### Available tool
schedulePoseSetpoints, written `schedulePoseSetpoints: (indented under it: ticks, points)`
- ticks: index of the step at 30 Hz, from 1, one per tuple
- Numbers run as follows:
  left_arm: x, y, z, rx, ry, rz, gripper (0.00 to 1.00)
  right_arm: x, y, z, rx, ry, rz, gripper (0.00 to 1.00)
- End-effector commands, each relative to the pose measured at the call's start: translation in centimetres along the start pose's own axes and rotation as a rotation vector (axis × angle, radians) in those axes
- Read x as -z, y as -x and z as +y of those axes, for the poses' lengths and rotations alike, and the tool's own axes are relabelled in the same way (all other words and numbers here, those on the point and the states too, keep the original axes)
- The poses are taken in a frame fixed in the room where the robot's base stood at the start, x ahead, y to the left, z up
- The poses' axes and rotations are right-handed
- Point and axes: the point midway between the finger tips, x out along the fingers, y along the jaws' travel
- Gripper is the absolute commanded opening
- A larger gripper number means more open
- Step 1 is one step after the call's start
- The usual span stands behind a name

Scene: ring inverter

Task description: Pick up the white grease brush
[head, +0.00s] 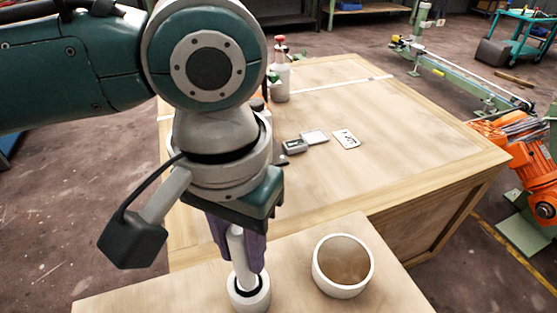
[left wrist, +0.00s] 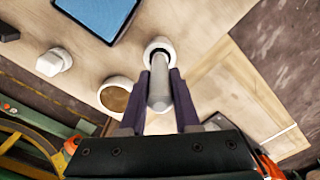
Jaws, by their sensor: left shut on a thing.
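The white grease brush (head: 236,245) is upright, its pale handle between the purple fingers of my left gripper (head: 238,238). The left wrist view shows the same handle (left wrist: 158,92) between the two fingers of the left gripper (left wrist: 160,95), which is shut on it. Below the handle is a small white round cup (head: 240,304) with a dark opening; it also shows in the left wrist view (left wrist: 150,47). I cannot tell whether the brush's lower end is inside it. My right gripper is not in view.
A wide white round pot (head: 319,270) stands to the right on the near wooden surface (head: 120,300). Behind is a larger wooden table (head: 420,140) with a white bottle (head: 281,82), a small grey device (head: 294,147) and a card (head: 347,139). A blue-topped panel (left wrist: 95,14) shows in the wrist view.

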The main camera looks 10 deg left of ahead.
Motion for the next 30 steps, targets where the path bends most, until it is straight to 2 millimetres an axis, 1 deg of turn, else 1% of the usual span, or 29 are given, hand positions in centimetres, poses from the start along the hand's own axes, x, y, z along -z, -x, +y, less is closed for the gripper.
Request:
schedulePoseSetpoints:
  ticks: [5,8,11,14,17,27,30]
  points:
    - [0.0,0.4,0.0,-0.001,0.000,0.001,0.00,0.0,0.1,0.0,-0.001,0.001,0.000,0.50]
    - [0.1,1.2,0.0,-0.001,0.000,0.001,0.00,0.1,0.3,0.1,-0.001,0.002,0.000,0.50]
    - [0.1,2.6,0.1,-0.002,-0.001,0.002,0.00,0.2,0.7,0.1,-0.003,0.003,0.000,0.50]
    - [0.1,4.5,0.1,-0.002,0.000,0.004,0.00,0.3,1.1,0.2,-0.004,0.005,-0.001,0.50]
    - [0.1,6.9,0.1,-0.003,-0.002,0.005,0.00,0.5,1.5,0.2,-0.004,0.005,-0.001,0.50]
    - [0.1,16.2,0.0,-0.001,-0.001,0.005,0.00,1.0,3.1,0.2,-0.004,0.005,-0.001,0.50]
    - [0.1,18.1,0.0,0.000,0.000,0.004,0.00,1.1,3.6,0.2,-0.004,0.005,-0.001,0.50]
